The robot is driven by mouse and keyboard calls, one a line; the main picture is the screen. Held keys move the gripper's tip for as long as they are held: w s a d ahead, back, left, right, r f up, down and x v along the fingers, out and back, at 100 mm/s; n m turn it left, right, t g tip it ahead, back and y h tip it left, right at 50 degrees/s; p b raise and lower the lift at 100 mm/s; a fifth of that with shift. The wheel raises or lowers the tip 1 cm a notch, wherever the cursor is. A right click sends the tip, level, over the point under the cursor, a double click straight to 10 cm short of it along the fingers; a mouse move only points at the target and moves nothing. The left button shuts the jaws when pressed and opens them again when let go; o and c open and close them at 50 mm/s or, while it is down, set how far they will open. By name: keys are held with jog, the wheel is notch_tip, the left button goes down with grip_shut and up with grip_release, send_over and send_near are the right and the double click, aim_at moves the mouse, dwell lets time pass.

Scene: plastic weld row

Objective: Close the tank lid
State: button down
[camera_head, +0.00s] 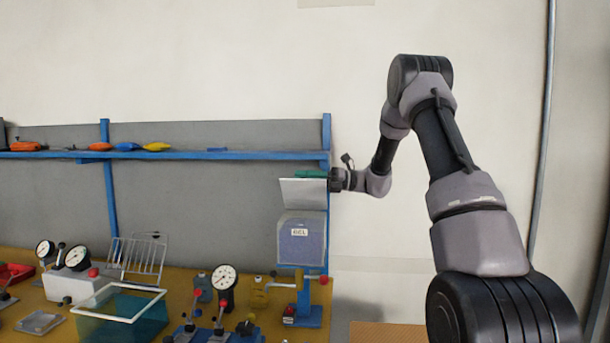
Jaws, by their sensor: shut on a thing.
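A blue-grey tank (300,243) with a small white label stands upright at the right end of the bench. Its pale lid (303,193) is raised above the body, and a gap shows between them. My gripper (331,181) comes in from the right at the lid's right edge and is shut on the lid. The fingertips are small, and their exact contact is hard to see. A green piece (311,174) shows just above the lid; I cannot tell if it belongs to it.
A clear teal box with a white rim (100,317), a dial gauge (223,277) and a wire rack (140,254) crowd the bench to the left. The wall side at right is free.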

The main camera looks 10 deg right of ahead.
aim_at(301, 222)
jog(key=s+f+n, duration=0.2)
jog(key=s+a+f+n+h, duration=0.1)
jog(key=s+f+n, duration=0.1)
jog(key=n, duration=0.1)
jog(key=s+a+f+n, duration=0.1)
jog(key=s+f+n, duration=0.1)
jog(key=n, duration=0.1)
jog(key=shift+h, duration=0.3)
jog(key=shift+s+f+n, duration=0.25)
jog(key=shift+f+n, duration=0.25)
jog(key=shift+s+a+f, duration=0.1)
jog(key=shift+s+f, duration=0.15)
jog(key=shift+f, duration=0.7)
jog(key=c, duration=0.7)
grip_release()
jog(key=shift+o, duration=0.2)
jog(key=s+d, duration=0.1)
jog(key=d, duration=0.9)
jog(key=shift+s+d+r, duration=0.15)
jog(key=shift+d+r, duration=0.2)
jog(key=shift+r, duration=0.1)
